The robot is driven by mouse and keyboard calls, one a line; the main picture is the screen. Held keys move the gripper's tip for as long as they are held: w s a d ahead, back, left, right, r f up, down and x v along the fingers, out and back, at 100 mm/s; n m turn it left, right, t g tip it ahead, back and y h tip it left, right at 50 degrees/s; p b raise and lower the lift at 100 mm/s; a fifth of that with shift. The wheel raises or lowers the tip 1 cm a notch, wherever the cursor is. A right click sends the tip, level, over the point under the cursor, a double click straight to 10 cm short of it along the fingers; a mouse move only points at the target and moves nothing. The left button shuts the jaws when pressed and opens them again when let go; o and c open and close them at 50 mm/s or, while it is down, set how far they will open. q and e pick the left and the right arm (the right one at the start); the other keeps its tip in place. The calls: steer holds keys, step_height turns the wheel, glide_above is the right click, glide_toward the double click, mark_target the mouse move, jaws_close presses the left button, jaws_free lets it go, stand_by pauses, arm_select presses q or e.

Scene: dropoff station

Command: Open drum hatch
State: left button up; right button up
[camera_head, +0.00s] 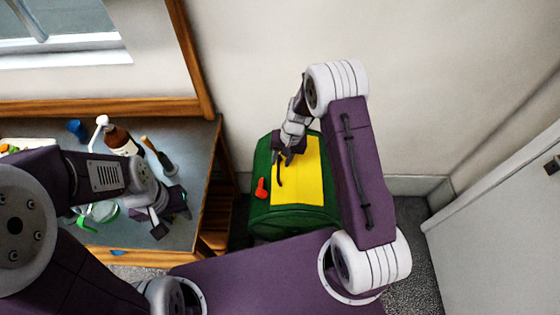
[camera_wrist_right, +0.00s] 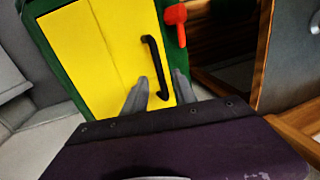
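A green drum (camera_head: 262,220) stands on the floor, right of the counter. Its yellow hatch (camera_head: 312,180) looks closed and carries a black bar handle (camera_head: 280,174). A red latch (camera_head: 262,188) sits on the green beside the hatch. In the right wrist view the hatch (camera_wrist_right: 105,55), handle (camera_wrist_right: 156,62) and latch (camera_wrist_right: 176,22) show clearly. My right gripper (camera_wrist_right: 160,76) is open, one finger on each side of the handle's near end; contact cannot be told. It also shows in the head view (camera_head: 285,158). My left gripper (camera_head: 170,220) appears open and empty over the counter.
The counter (camera_head: 200,180) at the left holds a brown bottle (camera_head: 118,138), a blue cup (camera_head: 77,129), a brush-like tool (camera_head: 160,158) and a green-handled item (camera_head: 85,225). A wall stands behind the drum. A pale door or panel (camera_head: 500,230) is at the far right.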

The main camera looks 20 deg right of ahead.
steer(key=shift+x, duration=0.85)
jaws_close()
stand_by(0.8)
